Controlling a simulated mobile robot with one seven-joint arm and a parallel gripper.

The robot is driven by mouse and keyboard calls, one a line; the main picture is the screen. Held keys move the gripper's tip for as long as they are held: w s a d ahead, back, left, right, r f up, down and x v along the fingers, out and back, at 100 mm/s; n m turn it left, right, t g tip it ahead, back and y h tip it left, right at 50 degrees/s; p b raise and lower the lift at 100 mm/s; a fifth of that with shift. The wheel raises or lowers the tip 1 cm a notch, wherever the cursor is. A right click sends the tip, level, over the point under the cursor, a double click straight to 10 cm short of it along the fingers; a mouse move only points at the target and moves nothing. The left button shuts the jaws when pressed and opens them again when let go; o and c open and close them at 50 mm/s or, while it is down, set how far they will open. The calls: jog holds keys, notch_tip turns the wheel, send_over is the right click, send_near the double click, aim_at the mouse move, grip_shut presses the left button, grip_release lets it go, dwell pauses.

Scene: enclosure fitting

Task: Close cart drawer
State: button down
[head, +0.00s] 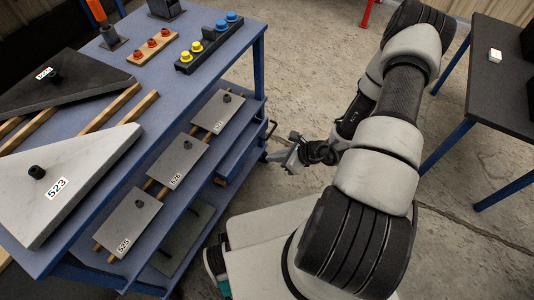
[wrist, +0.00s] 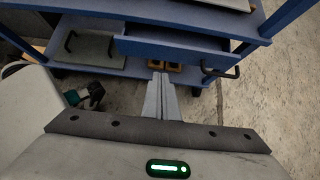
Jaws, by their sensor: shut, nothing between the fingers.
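The blue cart drawer (wrist: 170,47) hangs under the middle shelf of the cart, and a strip of its dark inside shows above its front, so it stands partly open. Its black handle (wrist: 221,71) sticks out at the right end of the front. In the head view the drawer (head: 233,163) shows at the cart's right side, partly under the shelf. My gripper (head: 273,156) is shut and empty, just outside the cart near the drawer. In the wrist view its fingertips (wrist: 160,78) point toward the drawer front, left of the handle; contact cannot be told.
The blue cart's top (head: 170,70) holds a white triangular panel (head: 70,185), a dark panel (head: 62,85) and buttons on blocks. Grey plates (head: 180,160) lie on the shelf below. A dark table (head: 500,75) stands at the right. The concrete floor between is clear.

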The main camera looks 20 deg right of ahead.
aim_at(242, 153)
jog(key=shift+w+a+f+b, duration=0.4)
jog(key=shift+w+a+f, duration=0.55)
jog(key=shift+w+a, duration=0.2)
jog(key=shift+w+a+f+b, duration=0.45)
jog(key=shift+w+a+f, duration=0.45)
jog(key=shift+w+a, duration=0.2)
jog(key=shift+w+a+f+b, duration=0.4)
jog(key=shift+w+a+f, duration=0.55)
jog(key=shift+w+a, duration=0.2)
jog(key=w+a, duration=0.2)
jog(key=shift+w+a, duration=0.35)
jog(key=shift+w+a+r, duration=0.1)
jog(key=shift+w+a, duration=0.25)
jog(key=shift+w, duration=0.05)
